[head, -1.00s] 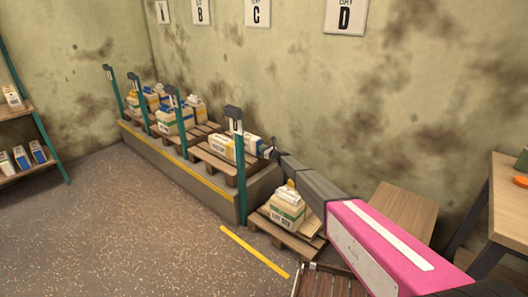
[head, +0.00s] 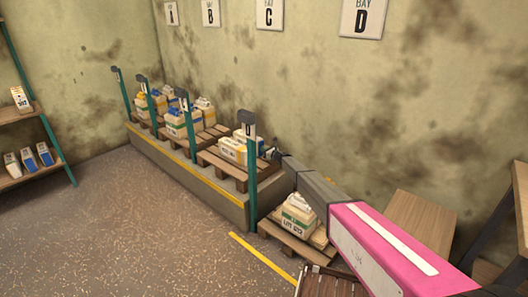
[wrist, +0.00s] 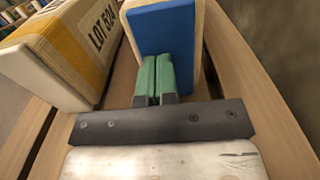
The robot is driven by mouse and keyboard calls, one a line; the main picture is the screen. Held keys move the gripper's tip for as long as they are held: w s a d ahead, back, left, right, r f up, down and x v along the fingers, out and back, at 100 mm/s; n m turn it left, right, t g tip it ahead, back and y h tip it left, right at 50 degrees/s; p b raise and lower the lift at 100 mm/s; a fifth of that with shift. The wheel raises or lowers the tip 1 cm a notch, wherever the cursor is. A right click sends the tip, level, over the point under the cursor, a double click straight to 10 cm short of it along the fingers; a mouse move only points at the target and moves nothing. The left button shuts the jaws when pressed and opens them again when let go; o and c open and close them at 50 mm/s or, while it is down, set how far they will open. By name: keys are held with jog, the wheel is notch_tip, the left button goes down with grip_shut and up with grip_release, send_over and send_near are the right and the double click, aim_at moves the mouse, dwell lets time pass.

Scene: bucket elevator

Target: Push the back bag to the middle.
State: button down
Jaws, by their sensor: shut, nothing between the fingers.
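The back bag is white with a blue face.
Teal posts (head: 252,170) with dark heads stand along the raised concrete ledge (head: 190,175). More loaded pallets are to the left. Another pallet with a green-banded bag (head: 297,215) is low at the right. The wall is close behind; the floor (head: 150,225) is open.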

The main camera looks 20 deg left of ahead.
jog(key=shift+d, duration=0.1)
jog(key=v, duration=1.4)
jog(key=s+d+r+n+g+h, duration=0.2)
jog(key=s+d+r+n+h, duration=0.2)
jog(key=s+d, duration=1.4)
jog(key=s+d+r+n+g+h, duration=0.2)
jog(key=s+d+r+n+h, duration=0.2)
jog(key=s+d, duration=1.4)
jog(key=s+d+r+n+g+h, duration=0.2)
jog(key=s+d+r+n+h, duration=0.2)
jog(key=s+d+n+h, duration=0.4)
jog(key=s+d+n, duration=0.6)
jog(key=s+d, duration=0.4)
jog(key=shift+r+g+h, duration=0.3)
jog(key=shift+r+g, duration=0.05)
jog(key=shift+g, duration=0.05)
jog(key=shift+a, duration=0.1)
